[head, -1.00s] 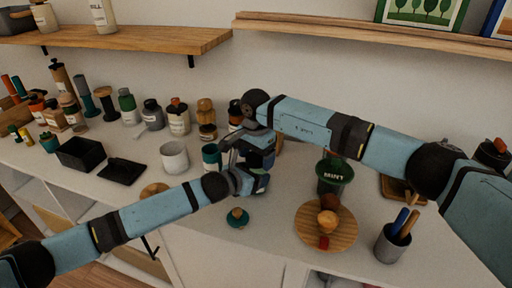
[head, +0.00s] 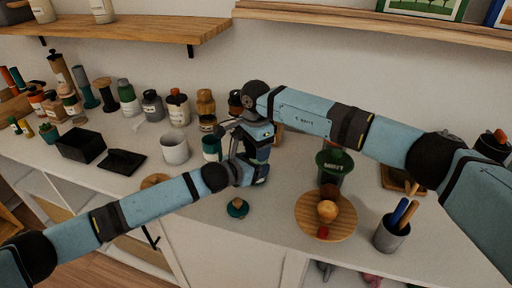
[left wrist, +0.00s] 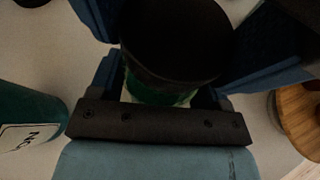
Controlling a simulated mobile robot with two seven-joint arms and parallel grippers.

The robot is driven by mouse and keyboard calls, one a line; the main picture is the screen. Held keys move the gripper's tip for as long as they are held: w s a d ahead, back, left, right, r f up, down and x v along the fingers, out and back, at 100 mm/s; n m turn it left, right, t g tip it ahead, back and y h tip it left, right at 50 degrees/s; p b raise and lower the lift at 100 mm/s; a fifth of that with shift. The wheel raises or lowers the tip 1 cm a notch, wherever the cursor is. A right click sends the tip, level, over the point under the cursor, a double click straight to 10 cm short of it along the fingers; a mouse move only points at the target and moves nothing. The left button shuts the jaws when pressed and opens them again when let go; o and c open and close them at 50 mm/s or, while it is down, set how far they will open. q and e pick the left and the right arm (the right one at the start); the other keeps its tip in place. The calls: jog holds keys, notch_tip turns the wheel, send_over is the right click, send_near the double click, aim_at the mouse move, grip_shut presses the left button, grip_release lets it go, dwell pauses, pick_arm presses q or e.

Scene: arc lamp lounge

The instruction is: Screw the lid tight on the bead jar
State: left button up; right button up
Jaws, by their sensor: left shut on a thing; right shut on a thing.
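The bead jar (left wrist: 160,88) shows in the left wrist view as a clear body with green in it, between the blue fingers of my left gripper (left wrist: 163,90). A dark round lid (left wrist: 178,38) sits over the jar and covers most of it from this view. More blue finger parts flank the lid, apparently those of my right gripper. In the head view my left gripper (head: 247,174) and right gripper (head: 255,140) meet, right above left, over the counter. The arms hide the jar there. I cannot tell how tightly the lid sits.
A teal labelled jar (head: 211,148) and a white cup (head: 174,149) stand close left. A round wooden board (head: 310,225), a green mint container (head: 333,163) and a pen cup (head: 390,236) are to the right.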

jog(key=o, duration=1)
jog(key=shift+r, duration=2.3)
jog(key=shift+c, duration=0.4)
notch_tip(320, 180, up, 3)
jog(key=n, duration=0.3)
jog(key=shift+r, duration=0.2)
